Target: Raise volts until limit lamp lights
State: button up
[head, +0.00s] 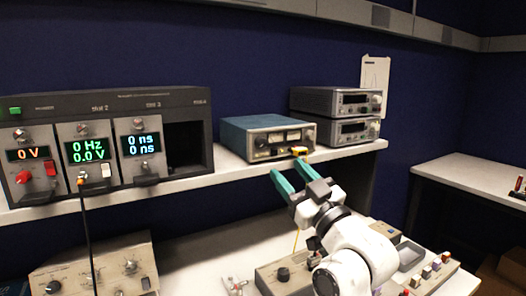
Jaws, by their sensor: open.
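A rack instrument (105,98) at the left of the shelf holds plug-in modules. Its left module has an orange display (28,154) reading 0 V, with a red knob (23,177) below it. A blue-cased instrument (268,138) stands mid-shelf with dark windows and a knob on its front. Two grey instruments (336,101) are stacked to its right. No lamp that I can identify as the limit lamp shows clearly. My gripper (286,164), with teal fingers, is open and empty in front of the shelf edge, just below the blue instrument's right side.
The shelf's front edge (235,174) runs close behind my gripper. A yellow plug (300,151) and thin lead are near the fingers. A black cable (88,225) hangs from the middle module. Knobbed boxes (285,273) crowd the bench below.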

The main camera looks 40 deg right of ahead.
aim_at(263, 144)
jog(key=p+x, duration=0.2)
jog(key=x, duration=0.7)
jog(key=shift+w+r, duration=0.1)
jog(key=shift+w, duration=0.3)
jog(key=shift+c, duration=0.3)
grip_shut()
